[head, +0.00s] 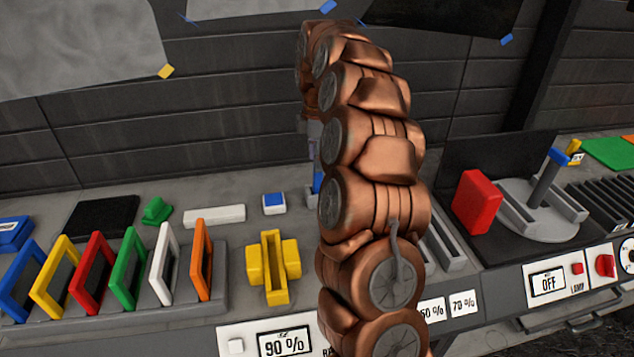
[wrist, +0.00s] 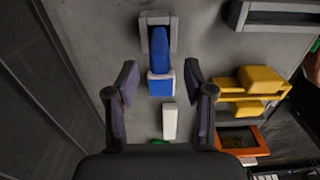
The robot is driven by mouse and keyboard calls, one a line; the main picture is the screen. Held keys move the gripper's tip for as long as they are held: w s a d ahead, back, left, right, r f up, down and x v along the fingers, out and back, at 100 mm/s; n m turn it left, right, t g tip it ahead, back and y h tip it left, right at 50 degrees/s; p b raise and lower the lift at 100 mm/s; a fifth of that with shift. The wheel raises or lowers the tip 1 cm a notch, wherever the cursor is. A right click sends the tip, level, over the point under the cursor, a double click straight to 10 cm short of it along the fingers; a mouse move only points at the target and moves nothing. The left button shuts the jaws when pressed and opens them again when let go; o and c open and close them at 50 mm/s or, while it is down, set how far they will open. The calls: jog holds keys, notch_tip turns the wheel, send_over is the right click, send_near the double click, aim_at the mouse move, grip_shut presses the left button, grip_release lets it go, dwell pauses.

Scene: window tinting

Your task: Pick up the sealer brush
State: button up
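A blue, handle-like piece (wrist: 160,48) sits in a grey holder (wrist: 146,30) at the top of the wrist view; it looks like the sealer brush, but its bristles cannot be made out. In the head view a sliver of blue (head: 318,184) shows at the left edge of my arm, which covers the rest. My gripper (wrist: 160,78) is open and empty in the wrist view. Its fingers are spread either side of a blue and white block (wrist: 160,85), which lies below the handle-like piece. The block also shows in the head view (head: 274,203).
A white bar (head: 215,214) and a green piece (head: 156,210) lie left of the block. Several coloured frames stand in a rack (head: 130,308). A yellow cross-shaped piece (head: 272,267) is in front. A red block (head: 476,201) stands at the right. The wall (wrist: 60,90) is close by.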

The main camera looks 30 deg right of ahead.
aim_at(317, 180)
jog(key=shift+f+p, duration=1.6)
jog(key=shift+f, duration=2.35)
jog(key=shift+r, duration=0.1)
grip_shut()
